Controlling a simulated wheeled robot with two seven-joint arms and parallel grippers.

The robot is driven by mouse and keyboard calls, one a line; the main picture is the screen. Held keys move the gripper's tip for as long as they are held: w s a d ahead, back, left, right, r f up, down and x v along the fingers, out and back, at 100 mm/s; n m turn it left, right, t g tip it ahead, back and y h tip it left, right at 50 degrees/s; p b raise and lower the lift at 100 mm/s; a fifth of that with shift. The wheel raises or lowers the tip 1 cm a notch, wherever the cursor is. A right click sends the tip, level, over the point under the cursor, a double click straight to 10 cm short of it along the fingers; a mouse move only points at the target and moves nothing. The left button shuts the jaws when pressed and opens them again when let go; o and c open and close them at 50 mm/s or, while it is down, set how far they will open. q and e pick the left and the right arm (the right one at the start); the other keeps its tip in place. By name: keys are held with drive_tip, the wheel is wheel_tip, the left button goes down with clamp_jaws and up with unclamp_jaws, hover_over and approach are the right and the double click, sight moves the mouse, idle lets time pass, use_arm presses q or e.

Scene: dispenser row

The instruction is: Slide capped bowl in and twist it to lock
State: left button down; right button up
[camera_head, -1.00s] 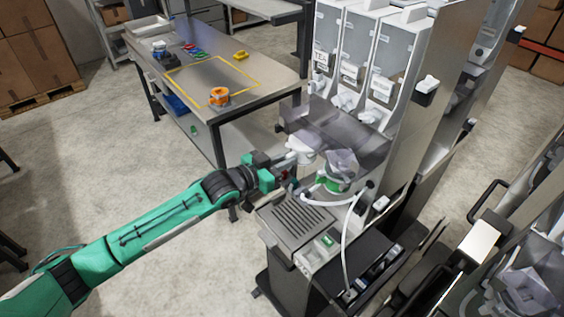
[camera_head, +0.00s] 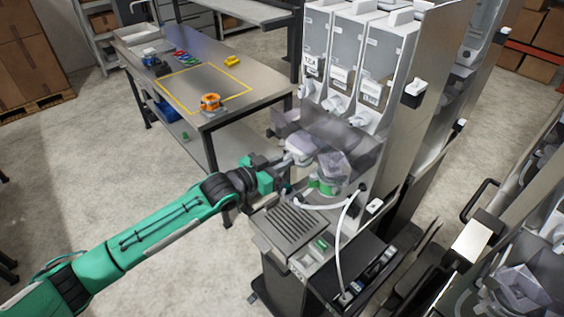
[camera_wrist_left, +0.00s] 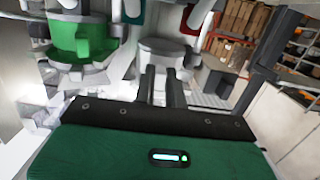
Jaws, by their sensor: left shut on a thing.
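A pale round capped bowl (camera_head: 300,149) is at the front left of the dispenser machine, below its smoky clear guard. My left gripper (camera_head: 288,161) is shut on it from the left. In the left wrist view the bowl (camera_wrist_left: 161,48) is just ahead of the two dark fingers (camera_wrist_left: 162,86). I cannot tell how far it is seated in the machine. A unit with a green collar (camera_head: 327,186) stands beside it, and the collar (camera_wrist_left: 80,38) also shows at the left of the wrist view. My right gripper is not in view.
Three white dispensers (camera_head: 350,60) stand above the bowl. A slotted drip tray (camera_head: 292,225) and a white hose (camera_head: 343,230) are close in front. The workbench (camera_head: 200,60) behind carries an orange-topped item (camera_head: 210,102). Open floor lies left of my arm.

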use_arm(q)
drive_tip(key=shift+s+a+f, duration=0.1)
idle(0.4)
drive_tip(key=shift+b, duration=0.4)
drive_tip(key=shift+w+a+m+g+h+b, duration=0.25)
drive_tip(key=shift+m+g+h+b, duration=0.3)
drive_tip(key=shift+b, duration=0.25)
drive_tip(key=shift+d+g+b, duration=0.15)
drive_tip(key=shift+g+b, duration=0.1)
drive_tip(key=shift+b, duration=0.45)
drive_tip(key=shift+w+a+m+h+b, duration=0.25)
drive_tip(key=shift+m+b, duration=0.1)
drive_tip(key=shift+b, duration=0.35)
